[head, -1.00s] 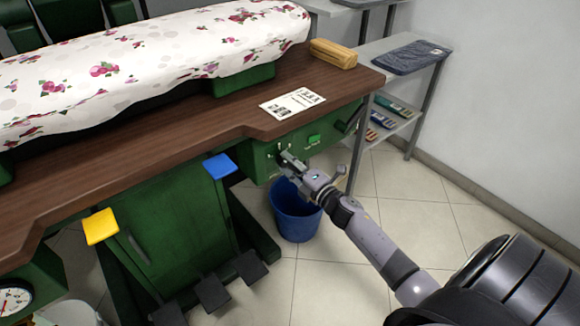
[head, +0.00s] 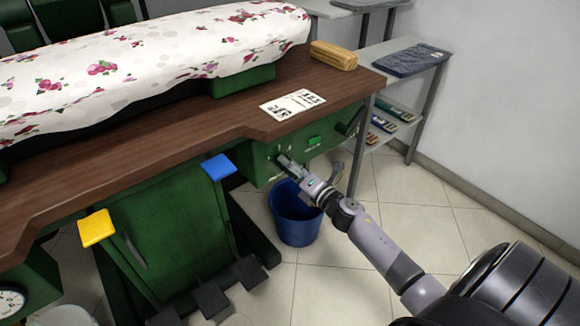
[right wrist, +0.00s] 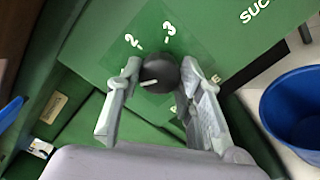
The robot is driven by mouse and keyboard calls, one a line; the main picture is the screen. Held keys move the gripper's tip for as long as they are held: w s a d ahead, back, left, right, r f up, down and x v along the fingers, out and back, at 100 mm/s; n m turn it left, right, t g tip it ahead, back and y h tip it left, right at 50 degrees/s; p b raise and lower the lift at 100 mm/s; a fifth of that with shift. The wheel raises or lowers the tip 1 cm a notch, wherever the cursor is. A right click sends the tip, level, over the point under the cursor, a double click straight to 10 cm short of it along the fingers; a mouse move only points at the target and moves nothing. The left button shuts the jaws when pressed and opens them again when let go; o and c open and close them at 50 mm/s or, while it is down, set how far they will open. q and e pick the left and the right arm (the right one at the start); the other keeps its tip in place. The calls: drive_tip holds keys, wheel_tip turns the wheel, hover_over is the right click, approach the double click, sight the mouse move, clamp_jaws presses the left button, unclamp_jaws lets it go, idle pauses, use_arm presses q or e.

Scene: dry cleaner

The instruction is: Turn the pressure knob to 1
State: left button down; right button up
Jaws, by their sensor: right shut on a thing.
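The pressure knob (right wrist: 158,75) is a dark round knob on the green panel, seen between my right gripper's fingers in the right wrist view. Its white mark points left in that view, toward the left finger and away from the printed 2 and 3 above. I cannot see a 1. My right gripper (right wrist: 155,92) is shut on the knob, one finger at each side. In the head view, the right gripper (head: 283,161) reaches the front of the green control box (head: 258,163), and the knob is hidden there. My left gripper is out of view.
A blue bin (head: 296,226) stands on the floor below the right gripper. The brown tabletop (head: 165,140) overhangs the panel. A blue pad (head: 218,167) and a yellow pad (head: 97,228) stick out at the left. A grey shelf (head: 383,137) stands behind at right.

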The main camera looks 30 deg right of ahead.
drive_tip(key=shift+f, duration=0.1)
drive_tip(key=o, duration=1.2)
drive_tip(key=shift+c, duration=0.2)
drive_tip(key=s, duration=1.2)
drive_tip(key=shift+d, duration=0.45)
